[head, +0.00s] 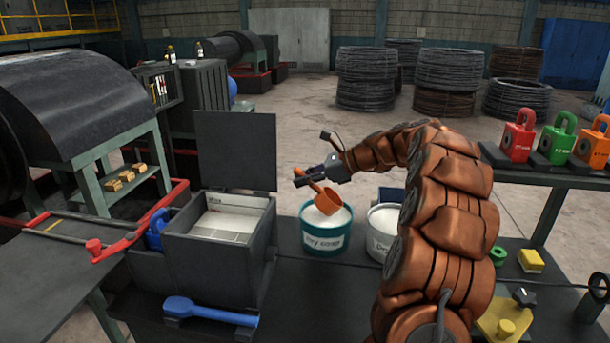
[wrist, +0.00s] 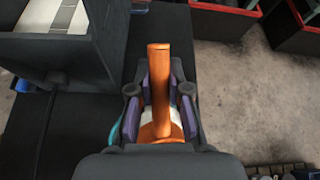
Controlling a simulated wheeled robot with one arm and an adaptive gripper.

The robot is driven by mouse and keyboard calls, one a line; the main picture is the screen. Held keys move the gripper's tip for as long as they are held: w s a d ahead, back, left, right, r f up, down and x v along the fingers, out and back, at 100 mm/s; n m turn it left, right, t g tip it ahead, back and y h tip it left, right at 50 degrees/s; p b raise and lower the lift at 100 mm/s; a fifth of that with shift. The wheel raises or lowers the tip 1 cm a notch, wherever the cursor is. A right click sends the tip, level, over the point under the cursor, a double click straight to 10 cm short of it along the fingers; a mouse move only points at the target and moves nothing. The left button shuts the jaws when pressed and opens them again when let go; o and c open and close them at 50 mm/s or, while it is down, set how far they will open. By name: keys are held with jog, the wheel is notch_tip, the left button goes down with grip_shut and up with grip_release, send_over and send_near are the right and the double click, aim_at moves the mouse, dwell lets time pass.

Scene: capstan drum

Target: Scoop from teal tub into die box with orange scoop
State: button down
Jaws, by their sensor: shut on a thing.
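The teal tub (head: 325,243) stands on the dark bench and holds white powder. The orange scoop (head: 328,202) has its bowl over the tub's opening, at or just above the powder; I cannot tell if it touches or what is in it. My gripper (head: 312,175) is shut on the scoop's handle above the tub. In the wrist view the orange handle (wrist: 159,85) stands between my gripper's purple-padded fingers (wrist: 160,98). The die box (head: 218,258) is a grey box left of the tub with its lid (head: 236,150) raised open and a pale interior.
A white tub (head: 382,236) stands right of the teal tub. A blue scoop (head: 210,311) lies in front of the die box. A yellow block (head: 530,261) and green ring (head: 497,256) lie at right. Colored padlock-shaped weights stand on the right shelf (head: 540,178).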

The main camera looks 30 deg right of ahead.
jog(key=shift+f+b, duration=0.55)
jog(key=shift+f, duration=2.3)
jog(key=shift+r, duration=0.15)
notch_tip(320, 180, up, 7)
jog(key=p, duration=0.7)
jog(key=shift+r, duration=0.2)
